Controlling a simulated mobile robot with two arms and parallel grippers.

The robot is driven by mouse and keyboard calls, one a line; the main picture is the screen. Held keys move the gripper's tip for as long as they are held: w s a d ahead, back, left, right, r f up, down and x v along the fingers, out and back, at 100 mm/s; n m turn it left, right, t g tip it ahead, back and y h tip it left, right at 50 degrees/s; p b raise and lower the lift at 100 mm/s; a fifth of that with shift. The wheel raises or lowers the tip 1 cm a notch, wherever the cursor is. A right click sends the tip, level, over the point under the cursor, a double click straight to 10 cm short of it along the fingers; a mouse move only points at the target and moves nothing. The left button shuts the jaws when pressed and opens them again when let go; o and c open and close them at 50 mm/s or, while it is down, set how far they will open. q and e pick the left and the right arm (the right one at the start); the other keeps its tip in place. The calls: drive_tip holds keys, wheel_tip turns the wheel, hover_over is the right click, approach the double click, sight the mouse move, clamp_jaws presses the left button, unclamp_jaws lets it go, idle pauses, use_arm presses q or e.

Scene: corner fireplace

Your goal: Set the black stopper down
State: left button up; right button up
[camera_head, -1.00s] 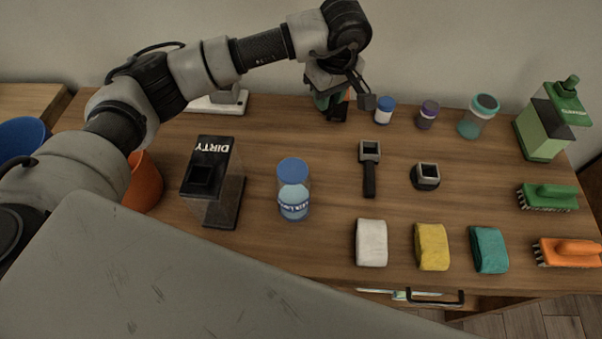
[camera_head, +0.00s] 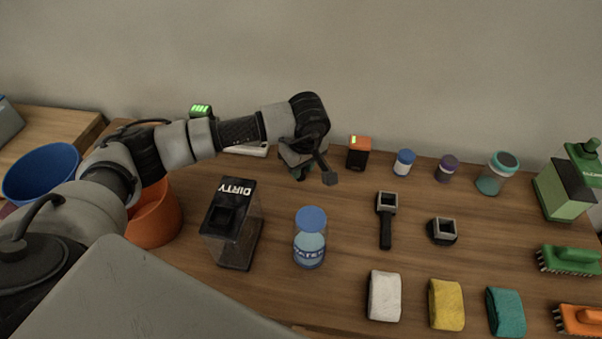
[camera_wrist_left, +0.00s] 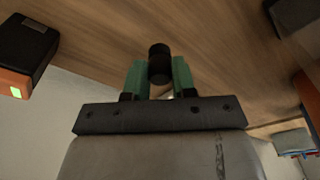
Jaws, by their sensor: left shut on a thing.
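The black stopper (camera_wrist_left: 159,62) shows in the left wrist view as a small dark cylinder between the green fingers. My left gripper (camera_wrist_left: 159,75) is shut on it. In the head view my left gripper (camera_head: 298,168) is over the back of the wooden table (camera_head: 300,190), left of an orange-and-black box. The stopper cannot be made out there, as the wrist and fingers hide it. I cannot tell whether it touches the table. My right gripper is in neither view.
The orange-and-black box (camera_head: 358,152) stands close to the right of the gripper. A water bottle (camera_head: 310,240) and a clear DIRTY container (camera_head: 232,225) stand nearer. A blue-capped jar (camera_head: 404,163) stands farther right. Bare wood lies between the gripper and the bottle.

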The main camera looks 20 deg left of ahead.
use_arm(q)
drive_tip(key=shift+f, duration=1.8)
drive_tip(key=shift+f, duration=0.2)
drive_tip(key=o, duration=0.9)
drive_tip(key=shift+r, duration=0.15)
drive_tip(key=shift+r+p, duration=0.2)
drive_tip(key=shift+p, duration=0.15)
drive_tip(key=r, duration=0.4)
drive_tip(key=d+r+b, duration=0.1)
drive_tip(key=r, duration=0.2)
drive_tip(key=s+r, duration=0.1)
drive_tip(key=r, duration=0.3)
drive_tip(key=shift+d+r, duration=0.3)
